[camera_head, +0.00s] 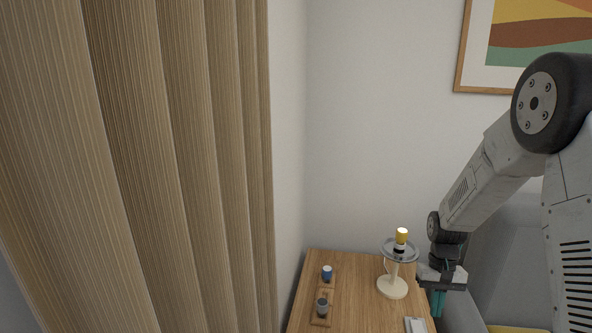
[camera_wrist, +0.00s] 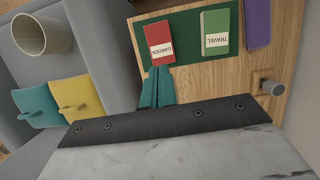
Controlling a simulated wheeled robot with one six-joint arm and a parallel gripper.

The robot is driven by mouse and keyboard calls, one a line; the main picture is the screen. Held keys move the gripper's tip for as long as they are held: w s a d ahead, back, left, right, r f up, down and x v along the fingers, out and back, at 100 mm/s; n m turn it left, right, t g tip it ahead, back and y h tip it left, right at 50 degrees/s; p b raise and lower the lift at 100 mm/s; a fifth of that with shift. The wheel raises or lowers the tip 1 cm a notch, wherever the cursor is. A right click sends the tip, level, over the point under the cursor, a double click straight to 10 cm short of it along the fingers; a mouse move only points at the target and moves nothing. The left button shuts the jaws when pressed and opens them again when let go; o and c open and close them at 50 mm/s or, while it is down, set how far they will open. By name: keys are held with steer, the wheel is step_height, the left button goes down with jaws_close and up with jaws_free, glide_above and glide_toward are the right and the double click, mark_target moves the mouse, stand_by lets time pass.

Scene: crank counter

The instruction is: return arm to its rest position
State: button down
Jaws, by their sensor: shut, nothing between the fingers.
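My gripper (camera_head: 437,303) hangs fingers-down at the right edge of the wooden counter in the head view, just right of the cream stand (camera_head: 392,288). Its teal fingers are shut with nothing between them. In the wrist view the shut fingers (camera_wrist: 158,86) show beside a green mat (camera_wrist: 187,54), near a red card marked GARDEN (camera_wrist: 159,42). My arm reaches down to it from the upper right of the head view. Part of the counter's front is cut off by the frame.
The stand carries a grey disc and a yellow-topped piece (camera_head: 401,236). A blue-topped knob (camera_head: 327,272) and a grey knob (camera_head: 321,307) sit on the counter's left. A green TRAVEL card (camera_wrist: 215,32) lies on the mat. A bin (camera_wrist: 41,36) stands beside grey upholstery. A slatted panel (camera_head: 150,150) fills the left.

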steer(key=s+a+r+n+t, duration=0.1)
steer(key=s+a+r, duration=0.3)
steer(key=s+r, duration=0.9)
steer(key=s+a+r+n+t, duration=0.1)
steer(key=s+a+r+t, duration=0.2)
steer(key=s+r, duration=1)
steer(key=shift+s+a+r+t+h, duration=0.15)
steer(key=shift+s+a+t+h, duration=0.2)
steer(key=shift+s+a, duration=1)
steer(key=shift+s+d, duration=0.15)
steer(key=shift+d, duration=0.05)
